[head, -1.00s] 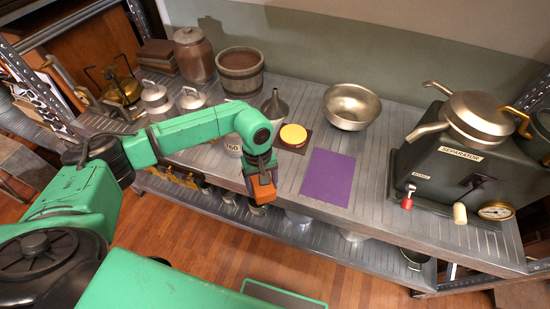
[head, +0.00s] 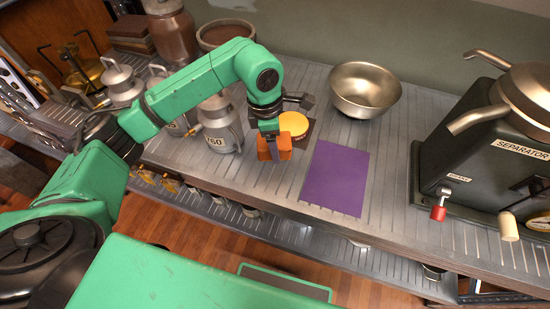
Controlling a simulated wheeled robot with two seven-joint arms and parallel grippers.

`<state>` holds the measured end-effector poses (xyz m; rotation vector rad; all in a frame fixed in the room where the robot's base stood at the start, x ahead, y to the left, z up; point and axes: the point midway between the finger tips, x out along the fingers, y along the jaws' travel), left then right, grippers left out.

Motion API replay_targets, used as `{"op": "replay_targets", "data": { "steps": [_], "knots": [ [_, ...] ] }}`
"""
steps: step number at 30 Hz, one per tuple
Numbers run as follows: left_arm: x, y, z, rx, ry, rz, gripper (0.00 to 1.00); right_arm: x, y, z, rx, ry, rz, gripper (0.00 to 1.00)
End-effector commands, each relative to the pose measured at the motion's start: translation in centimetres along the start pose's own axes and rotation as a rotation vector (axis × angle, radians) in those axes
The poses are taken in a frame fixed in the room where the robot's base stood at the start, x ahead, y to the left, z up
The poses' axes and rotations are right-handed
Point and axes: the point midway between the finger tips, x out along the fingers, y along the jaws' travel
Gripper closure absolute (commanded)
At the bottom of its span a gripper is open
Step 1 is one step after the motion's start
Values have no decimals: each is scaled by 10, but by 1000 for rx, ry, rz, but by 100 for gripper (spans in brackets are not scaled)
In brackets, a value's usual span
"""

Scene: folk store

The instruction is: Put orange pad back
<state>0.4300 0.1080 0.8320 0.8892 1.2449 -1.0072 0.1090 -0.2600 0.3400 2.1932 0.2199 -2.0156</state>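An orange pad (head: 285,147), small and block-like, is at the end of my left arm. My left gripper (head: 271,147) points down with a grey finger across the pad's near face and appears shut on it. The far finger is hidden. The pad is over the front part of the grey slatted counter (head: 222,172), left of a purple sheet (head: 337,178); I cannot tell whether it touches the counter. A round yellow-orange piece (head: 293,124) lies on a dark square mat (head: 308,132) just behind the gripper. My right gripper is not in view.
A metal can marked 760 (head: 219,130) stands close left of the gripper. A metal bowl (head: 362,90) is behind the purple sheet. A dark separator machine (head: 478,165) stands at the right. Bare counter lies between sheet and machine.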

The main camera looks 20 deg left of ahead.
Motion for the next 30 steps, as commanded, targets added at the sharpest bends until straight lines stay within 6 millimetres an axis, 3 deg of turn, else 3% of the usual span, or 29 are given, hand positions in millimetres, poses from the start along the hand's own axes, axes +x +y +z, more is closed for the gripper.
{"op": "replay_targets", "data": {
  "steps": [3,12,21,22,24,30],
  "knots": [
    [24,0,-3,0,0,-2,78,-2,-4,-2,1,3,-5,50],
    [72,0,-9,0,0,-1,78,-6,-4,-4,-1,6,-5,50],
    [78,0,-10,1,-1,2,78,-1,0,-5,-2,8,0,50],
    [77,0,-10,1,-1,1,22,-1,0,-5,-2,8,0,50],
    [76,0,-9,1,-1,1,0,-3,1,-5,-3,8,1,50],
    [76,0,-9,1,-1,1,0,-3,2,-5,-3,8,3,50]
  ]
}}
